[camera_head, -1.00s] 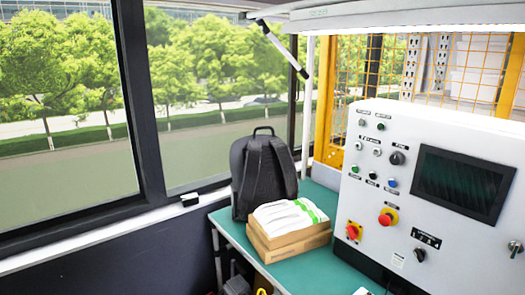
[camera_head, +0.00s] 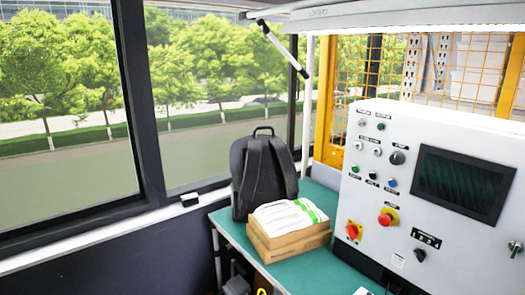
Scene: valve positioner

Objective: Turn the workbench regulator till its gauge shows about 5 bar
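I see no regulator and no gauge that I can make out in the head view. A green-topped workbench (camera_head: 300,272) stands at the lower middle, running out of the picture at the bottom. A light grey control panel (camera_head: 345,205) stands on its right side, with several buttons and knobs and a dark screen (camera_head: 460,185). Neither of my grippers shows in this view.
A black backpack (camera_head: 262,175) stands at the bench's far left corner. A cardboard box (camera_head: 292,243) with white-and-green packs (camera_head: 288,216) on top sits in front of it. Windows line the left, and a yellow mesh fence (camera_head: 385,65) stands behind the panel.

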